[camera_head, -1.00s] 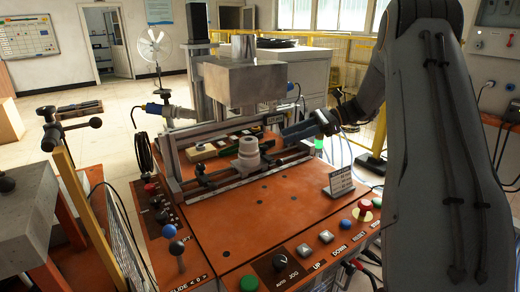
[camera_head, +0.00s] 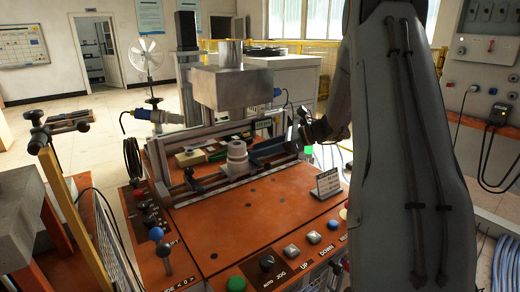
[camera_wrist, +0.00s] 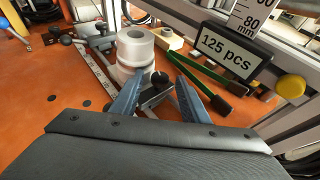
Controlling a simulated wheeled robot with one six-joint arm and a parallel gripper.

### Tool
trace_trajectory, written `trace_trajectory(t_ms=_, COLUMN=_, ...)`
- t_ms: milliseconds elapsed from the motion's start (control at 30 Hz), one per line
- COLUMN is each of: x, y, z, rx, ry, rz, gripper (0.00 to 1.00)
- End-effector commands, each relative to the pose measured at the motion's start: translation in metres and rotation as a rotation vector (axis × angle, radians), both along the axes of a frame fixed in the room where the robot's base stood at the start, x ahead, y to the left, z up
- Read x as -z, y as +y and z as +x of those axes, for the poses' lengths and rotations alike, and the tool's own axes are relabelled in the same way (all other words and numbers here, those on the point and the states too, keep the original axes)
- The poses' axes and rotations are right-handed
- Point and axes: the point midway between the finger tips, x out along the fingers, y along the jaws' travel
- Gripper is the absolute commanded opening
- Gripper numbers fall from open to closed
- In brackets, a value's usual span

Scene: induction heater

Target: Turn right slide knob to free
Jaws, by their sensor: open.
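In the wrist view the right slide knob, a round black knob (camera_wrist: 160,79), sits on a metal slide just in front of the white stacked cylinder (camera_wrist: 135,52). My gripper (camera_wrist: 157,88) is open, with its blue fingers on either side of the knob; whether they touch it is unclear. In the head view my gripper (camera_head: 268,150) reaches in from the right, low beside the white cylinder (camera_head: 237,158), and the right knob cannot be made out there. Another black knob (camera_head: 190,176) shows on the left slide.
A grey block (camera_head: 230,88) hangs above the cylinder. In the wrist view a "125 pcs" display (camera_wrist: 228,50), a yellow button (camera_wrist: 291,86) and green-handled tools (camera_wrist: 190,78) lie close to the right. The front orange tabletop (camera_head: 262,208) is mostly clear; control buttons (camera_head: 292,251) line its edge.

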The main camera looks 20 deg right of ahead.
Motion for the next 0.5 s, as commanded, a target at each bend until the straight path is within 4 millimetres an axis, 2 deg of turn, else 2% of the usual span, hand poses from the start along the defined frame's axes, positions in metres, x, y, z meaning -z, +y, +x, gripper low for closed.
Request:
trace_trajectory(t_ms=300, x=0.0012, y=0.0025, z=0.0018, rx=0.0, ry=-0.001, rz=-0.001, gripper=0.41)
trace_trajectory(t_ms=500, x=0.0011, y=0.0024, z=0.0017, rx=0.0, ry=-0.001, rz=-0.001, gripper=0.07)
